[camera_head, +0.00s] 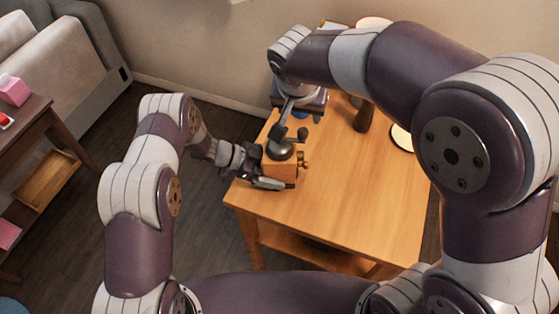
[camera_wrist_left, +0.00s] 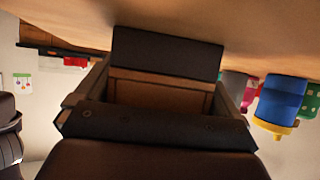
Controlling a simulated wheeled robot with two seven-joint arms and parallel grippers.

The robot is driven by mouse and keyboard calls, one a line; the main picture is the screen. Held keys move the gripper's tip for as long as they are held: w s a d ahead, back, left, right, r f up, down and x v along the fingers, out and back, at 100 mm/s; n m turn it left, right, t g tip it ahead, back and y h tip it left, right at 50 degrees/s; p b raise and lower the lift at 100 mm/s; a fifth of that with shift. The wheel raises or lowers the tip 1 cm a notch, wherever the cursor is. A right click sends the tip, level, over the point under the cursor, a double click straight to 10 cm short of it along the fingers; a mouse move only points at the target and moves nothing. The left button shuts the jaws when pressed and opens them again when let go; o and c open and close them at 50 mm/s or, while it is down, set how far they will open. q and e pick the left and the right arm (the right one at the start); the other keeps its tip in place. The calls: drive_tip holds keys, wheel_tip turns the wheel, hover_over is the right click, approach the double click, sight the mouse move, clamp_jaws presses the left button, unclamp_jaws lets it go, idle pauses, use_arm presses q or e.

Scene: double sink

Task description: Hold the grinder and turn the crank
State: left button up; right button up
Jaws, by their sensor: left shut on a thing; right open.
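The grinder (camera_head: 281,168) is a wooden box with a grey metal dome, standing upright near the left edge of the wooden table. A small brass-coloured knob is on its right side. My left gripper (camera_head: 266,172) comes in from the left, shut around the box. In the left wrist view, the box's wooden side (camera_wrist_left: 160,96) shows between the dark fingers. My right gripper (camera_head: 291,132) is open, pointing down just above the dome. The crank is hard to tell from the dark fingers there; I cannot tell whether they touch it.
The table (camera_head: 340,205) is clear in front and right of the grinder. A dark brown upright object (camera_head: 364,115) and a pale round item (camera_head: 402,138) stand farther back right. A blue and yellow object (camera_wrist_left: 282,102) shows in the left wrist view.

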use_arm(q)
drive_tip(key=o, duration=0.7)
